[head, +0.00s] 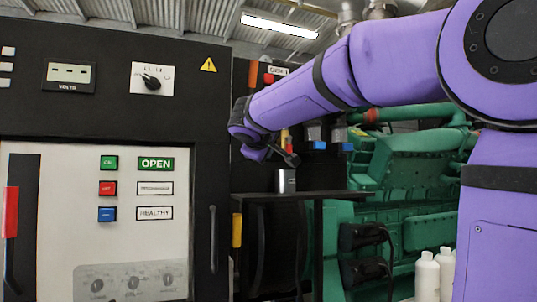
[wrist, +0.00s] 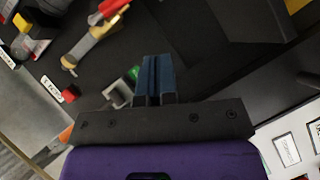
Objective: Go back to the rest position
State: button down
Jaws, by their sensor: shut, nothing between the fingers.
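My gripper (head: 291,159) shows small and dark at the end of my purple arm in the head view, in front of the dark cabinet side. It is above and close to a small grey block (head: 285,181) on a black shelf; I cannot tell the exact gap in depth. In the wrist view my gripper (wrist: 155,68) has its two blue fingers together with nothing between them.
The control cabinet (head: 112,120) with switches and an OPEN sign fills the left. A black shelf (head: 340,195) juts out below my gripper. A green engine (head: 420,170) and white bottles (head: 427,278) are at right. The wrist view shows a red-handled tool (wrist: 92,40).

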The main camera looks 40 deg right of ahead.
jog(key=shift+s+a, duration=0.45)
jog(key=shift+a, duration=0.1)
jog(key=s+a+f+m+g+y, duration=0.1)
jog(key=s+a+f+y, duration=0.2)
jog(key=s+f, duration=0.5)
jog(key=s+a+f+m+g+y, duration=0.1)
jog(key=s+a+f+y, duration=0.3)
jog(key=s+f, duration=0.5)
jog(key=s+a+f+m+g+y, duration=0.2)
jog(key=s+a+f+g+y, duration=0.1)
jog(key=s+f, duration=0.6)
notch_tip(320, 180, down, 2)
jog(key=a+y, duration=0.1)
jog(key=a, duration=0.1)
jog(key=shift+a, duration=0.4)
